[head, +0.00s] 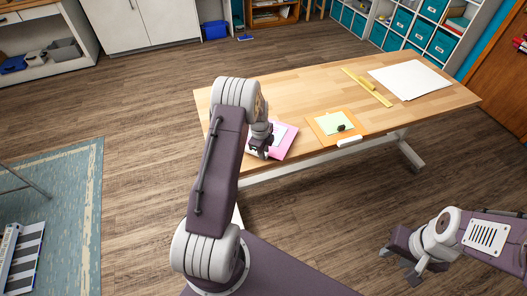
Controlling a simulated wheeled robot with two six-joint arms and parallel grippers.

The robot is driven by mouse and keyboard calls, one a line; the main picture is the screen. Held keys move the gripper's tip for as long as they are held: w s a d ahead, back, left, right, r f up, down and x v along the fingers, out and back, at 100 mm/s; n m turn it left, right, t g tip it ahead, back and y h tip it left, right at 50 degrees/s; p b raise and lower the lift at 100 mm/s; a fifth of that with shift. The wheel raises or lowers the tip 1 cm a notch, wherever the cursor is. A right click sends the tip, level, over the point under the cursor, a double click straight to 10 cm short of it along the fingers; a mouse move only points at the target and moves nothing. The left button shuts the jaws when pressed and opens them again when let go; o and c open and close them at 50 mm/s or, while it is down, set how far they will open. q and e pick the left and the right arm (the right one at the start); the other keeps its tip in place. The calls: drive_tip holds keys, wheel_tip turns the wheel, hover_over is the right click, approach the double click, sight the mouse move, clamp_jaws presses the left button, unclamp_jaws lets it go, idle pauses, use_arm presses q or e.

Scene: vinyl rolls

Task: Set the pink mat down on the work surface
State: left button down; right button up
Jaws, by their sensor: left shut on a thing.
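The pink mat (287,146) is at the near left edge of the wooden work surface (300,96), partly hidden by my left arm. A pale patch shows on its upper side. My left gripper (260,147) is shut on the mat's left side. From this angle I cannot tell whether the mat lies flat on the wood or is held just above it. My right gripper (399,267) is low at the right, over the floor and well apart from the table, with its fingers spread and nothing between them.
An orange board (316,128) with a pale green sheet and a small dark object lies right of the mat. A white item (349,140) is at the front edge. A yellow ruler-like strip (368,87) and white sheets (410,79) lie farther back. Bare wood shows behind the mat.

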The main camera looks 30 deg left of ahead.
use_arm(q)
drive_tip(key=shift+f+b, duration=0.35)
drive_tip(key=shift+f, duration=0.45)
drive_tip(key=c, duration=1.1)
unclamp_jaws()
drive_tip(key=shift+c, duration=0.2)
drive_tip(key=shift+o, duration=0.2)
drive_tip(key=o, duration=1.1)
